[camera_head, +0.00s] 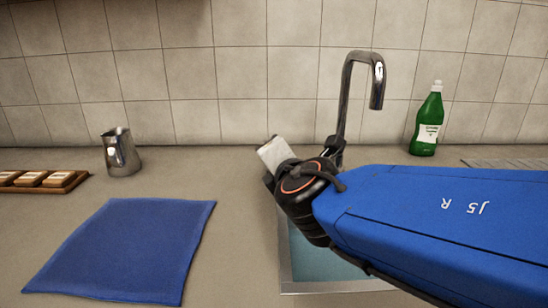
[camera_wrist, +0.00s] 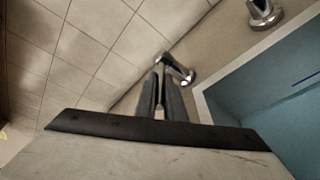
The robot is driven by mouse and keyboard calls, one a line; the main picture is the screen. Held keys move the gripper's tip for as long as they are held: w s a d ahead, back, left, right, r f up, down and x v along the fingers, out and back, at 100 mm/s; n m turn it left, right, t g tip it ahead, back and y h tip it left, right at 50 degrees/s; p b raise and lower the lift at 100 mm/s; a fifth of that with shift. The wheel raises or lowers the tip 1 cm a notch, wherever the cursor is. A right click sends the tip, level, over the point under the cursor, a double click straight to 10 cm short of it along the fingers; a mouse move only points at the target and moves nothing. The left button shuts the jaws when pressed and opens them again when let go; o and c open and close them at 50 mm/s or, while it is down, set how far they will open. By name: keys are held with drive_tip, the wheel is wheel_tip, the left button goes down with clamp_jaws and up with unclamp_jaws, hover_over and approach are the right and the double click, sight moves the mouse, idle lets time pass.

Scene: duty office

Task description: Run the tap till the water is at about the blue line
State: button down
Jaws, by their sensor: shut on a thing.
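The chrome tap (camera_head: 346,95) stands at the back edge of the sink (camera_head: 286,268), its spout curving right. My gripper (camera_head: 335,150) is beside the tap's foot in the head view. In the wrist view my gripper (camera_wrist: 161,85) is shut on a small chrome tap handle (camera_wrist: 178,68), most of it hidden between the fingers. No stream shows in the clear gap below the spout. A short dark blue line (camera_wrist: 306,78) shows inside the blue-grey basin in the wrist view. I cannot tell the water level; my arm hides much of the basin.
A blue cloth (camera_head: 125,250) lies left of the sink. A steel jug (camera_head: 121,152) and a wooden tray (camera_head: 65,186) stand farther left. A green bottle (camera_head: 428,125) stands right of the tap, near a ribbed grey mat (camera_head: 510,163). The tiled wall is close behind.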

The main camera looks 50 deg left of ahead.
drive_tip(key=shift+w+d+f+n+g, duration=0.1)
drive_tip(key=shift+w+d+n+g, duration=0.1)
drive_tip(key=shift+n+g, duration=0.25)
idle(0.5)
drive_tip(key=c, duration=1.8)
unclamp_jaws()
drive_tip(key=shift+c, duration=0.2)
drive_tip(key=v, duration=1.7)
drive_tip(key=shift+d, duration=0.3)
drive_tip(key=shift+w+f, duration=0.15)
drive_tip(key=shift+w, duration=0.05)
